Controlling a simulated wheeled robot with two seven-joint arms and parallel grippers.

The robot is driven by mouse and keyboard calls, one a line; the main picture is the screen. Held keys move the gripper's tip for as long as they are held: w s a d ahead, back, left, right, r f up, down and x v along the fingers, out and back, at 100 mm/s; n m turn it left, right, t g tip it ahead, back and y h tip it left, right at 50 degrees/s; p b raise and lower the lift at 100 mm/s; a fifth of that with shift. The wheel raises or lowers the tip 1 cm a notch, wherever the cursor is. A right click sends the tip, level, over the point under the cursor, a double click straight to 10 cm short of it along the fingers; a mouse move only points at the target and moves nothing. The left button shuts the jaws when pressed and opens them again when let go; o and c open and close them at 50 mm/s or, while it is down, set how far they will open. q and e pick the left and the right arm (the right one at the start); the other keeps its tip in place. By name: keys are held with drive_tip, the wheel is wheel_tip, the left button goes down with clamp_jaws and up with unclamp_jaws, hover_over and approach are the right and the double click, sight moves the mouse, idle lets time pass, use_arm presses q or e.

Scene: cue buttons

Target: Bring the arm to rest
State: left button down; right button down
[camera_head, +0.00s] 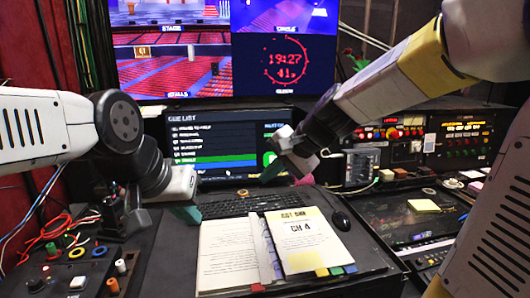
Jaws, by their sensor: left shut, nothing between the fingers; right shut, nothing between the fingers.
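My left arm comes in from the left, and its gripper (187,214) is shut and empty above the desk, left of the open script book (233,250). My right arm reaches in from the upper right, and its gripper (273,173) is shut and empty in front of the lower part of the cue list screen (215,134). The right gripper hides part of that screen. Both grippers appear apart from the book and the keyboard.
A button box (72,275) with cables stands at the left. Lit control panels (465,139) and a yellow note pad (424,206) are at the right. A large monitor (172,70) stands behind.

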drive_tip(key=s+d+n+h, duration=0.4)
drive_tip(key=s+d+n, duration=0.2)
drive_tip(key=s+d, duration=0.7)
drive_tip(key=s, duration=0.3)
drive_tip(key=shift+s+d+f+n+t, duration=0.15)
drive_tip(key=shift+d+f+n+t, duration=0.1)
drive_tip(key=shift+d+n+t, duration=0.15)
